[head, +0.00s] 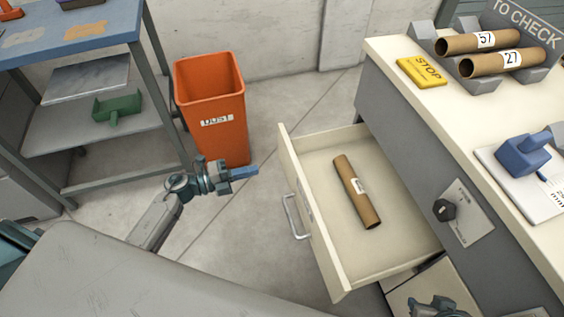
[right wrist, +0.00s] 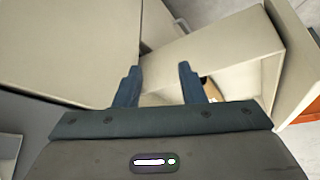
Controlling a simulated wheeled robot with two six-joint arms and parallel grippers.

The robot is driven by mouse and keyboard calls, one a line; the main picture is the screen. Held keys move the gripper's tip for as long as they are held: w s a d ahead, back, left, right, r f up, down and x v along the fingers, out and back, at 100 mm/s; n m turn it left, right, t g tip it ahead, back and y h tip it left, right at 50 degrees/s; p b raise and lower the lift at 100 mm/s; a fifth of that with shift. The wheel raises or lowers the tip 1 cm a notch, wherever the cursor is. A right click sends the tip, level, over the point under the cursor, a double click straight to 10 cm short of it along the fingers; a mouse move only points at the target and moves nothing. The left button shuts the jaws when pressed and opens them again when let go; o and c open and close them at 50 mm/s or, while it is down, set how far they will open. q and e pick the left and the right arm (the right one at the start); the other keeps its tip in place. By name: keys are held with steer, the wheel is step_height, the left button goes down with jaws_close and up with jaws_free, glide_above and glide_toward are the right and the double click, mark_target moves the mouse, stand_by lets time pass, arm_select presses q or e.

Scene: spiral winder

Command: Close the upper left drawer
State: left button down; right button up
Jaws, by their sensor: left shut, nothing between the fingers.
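The upper left drawer (head: 385,195) is pulled well out of the grey cabinet (head: 400,115). Its cream front carries a metal handle (head: 291,216). A brown cardboard tube (head: 357,190) with a white label lies inside it. My left gripper (head: 250,172) is shut and empty, in the air to the left of the drawer front and apart from it. My right gripper shows partly at the bottom edge of the head view. In the right wrist view my right gripper (right wrist: 158,85) has its fingers apart, with cream panels and an open drawer beyond them.
An orange bin (head: 212,105) stands on the floor behind my left gripper. A shelf unit (head: 75,95) is at the left. The cabinet top holds a yellow STOP block (head: 422,72), two numbered tubes and a blue stamp (head: 522,155). A black knob (head: 444,210) sits on the cabinet face.

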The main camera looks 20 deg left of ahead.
mark_target(292, 161)
arm_select(q)
steer(key=x, duration=0.9)
steer(key=shift+w+d, duration=0.25)
arm_select(e)
steer(key=shift+s+d+r+g, duration=0.25)
steer(key=shift+d+r+g, duration=0.05)
